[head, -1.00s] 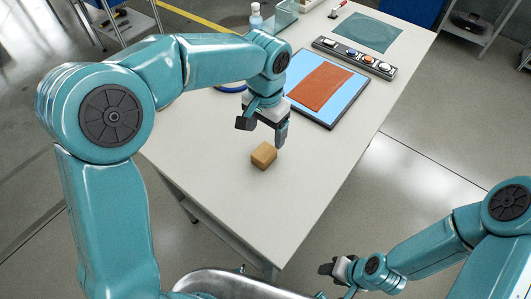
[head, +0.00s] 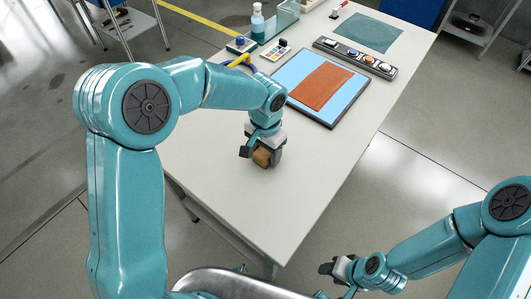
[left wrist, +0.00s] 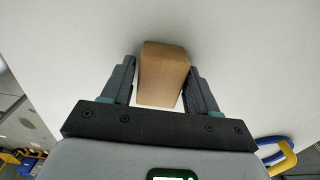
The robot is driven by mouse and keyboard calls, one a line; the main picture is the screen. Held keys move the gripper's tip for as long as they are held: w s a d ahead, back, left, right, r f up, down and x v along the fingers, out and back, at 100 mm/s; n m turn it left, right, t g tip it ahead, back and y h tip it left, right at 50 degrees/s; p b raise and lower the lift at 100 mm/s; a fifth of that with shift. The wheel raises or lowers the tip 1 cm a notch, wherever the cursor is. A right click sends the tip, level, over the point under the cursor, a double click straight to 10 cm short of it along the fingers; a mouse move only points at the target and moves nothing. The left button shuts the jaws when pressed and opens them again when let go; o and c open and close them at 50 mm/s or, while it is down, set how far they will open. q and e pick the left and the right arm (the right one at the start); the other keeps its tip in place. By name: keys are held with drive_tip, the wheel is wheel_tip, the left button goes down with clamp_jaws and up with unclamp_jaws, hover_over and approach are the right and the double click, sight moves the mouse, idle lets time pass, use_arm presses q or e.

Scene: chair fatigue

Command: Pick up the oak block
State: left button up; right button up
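The oak block (head: 262,158) is a small light-brown block at the near part of the white table. My left gripper (head: 261,150) is down at it, with a finger on either side. In the left wrist view the block (left wrist: 163,76) lies between the two dark fingers of the left gripper (left wrist: 162,72). A thin gap shows beside the left finger; contact at the right finger is unclear. The block appears to rest on the table. My right gripper (head: 338,270) is off the table's near right edge, away from the block; its opening is unclear.
A tablet-like blue panel with a rust-coloured sheet (head: 321,87) lies behind the block. Beyond are a button strip (head: 355,57), a teal mat (head: 369,33), a bottle (head: 257,23) and a yellow-and-blue item (head: 240,62). The table (head: 290,200) is clear around the block.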

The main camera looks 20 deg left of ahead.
use_arm(q)
drive_tip(key=shift+w, duration=0.1)
drive_tip(key=c, duration=0.6)
